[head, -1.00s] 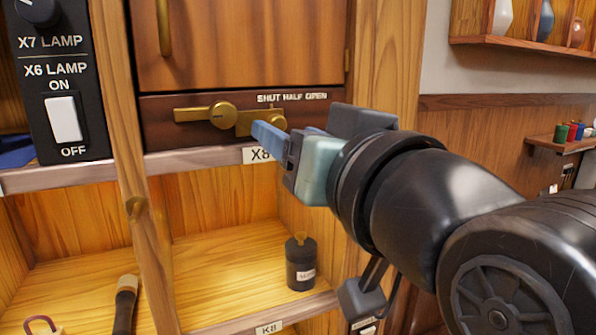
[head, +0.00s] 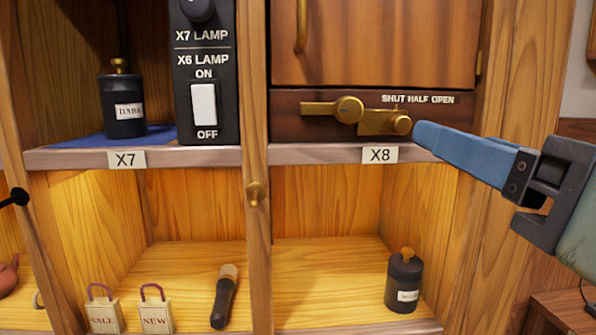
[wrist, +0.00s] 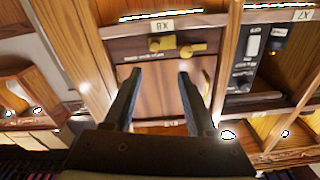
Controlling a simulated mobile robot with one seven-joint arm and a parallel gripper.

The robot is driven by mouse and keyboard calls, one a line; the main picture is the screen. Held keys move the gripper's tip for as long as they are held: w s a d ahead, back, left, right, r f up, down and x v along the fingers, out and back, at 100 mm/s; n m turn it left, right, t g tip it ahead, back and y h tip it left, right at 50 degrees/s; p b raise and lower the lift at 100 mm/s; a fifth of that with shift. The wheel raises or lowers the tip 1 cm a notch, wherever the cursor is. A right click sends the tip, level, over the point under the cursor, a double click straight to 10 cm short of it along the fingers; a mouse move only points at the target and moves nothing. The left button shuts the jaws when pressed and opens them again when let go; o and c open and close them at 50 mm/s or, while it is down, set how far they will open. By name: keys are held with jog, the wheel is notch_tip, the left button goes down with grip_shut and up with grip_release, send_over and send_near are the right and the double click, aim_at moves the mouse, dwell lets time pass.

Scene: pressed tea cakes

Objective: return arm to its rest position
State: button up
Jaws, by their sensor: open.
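My gripper (wrist: 155,95) is open and empty, its two blue fingers apart in the wrist view. In the head view my gripper (head: 418,135) is at the right, one blue finger pointing left across the front of the cabinet. Its tip appears close to the knob end of the brass latch (head: 340,109) under the wooden door (head: 385,40) of X8; I cannot tell whether they touch. In the wrist view the latch (wrist: 178,47) is beyond the fingers, upside down. The door looks closed.
The switch panel (head: 205,75) stands left of the door. A dark jar (head: 123,105) is in X7. A wooden post (head: 257,180) with a brass knob divides the bays.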

jog(key=a+f+n+t+b, duration=0.1)
jog(key=a+t+b, duration=0.5)
jog(key=a, duration=0.7)
jog(key=t, duration=0.2)
jog(key=shift+f+n+t+h, duration=0.3)
jog(key=shift+n+t, duration=0.1)
jog(key=shift+w, duration=0.1)
dwell(1.6)
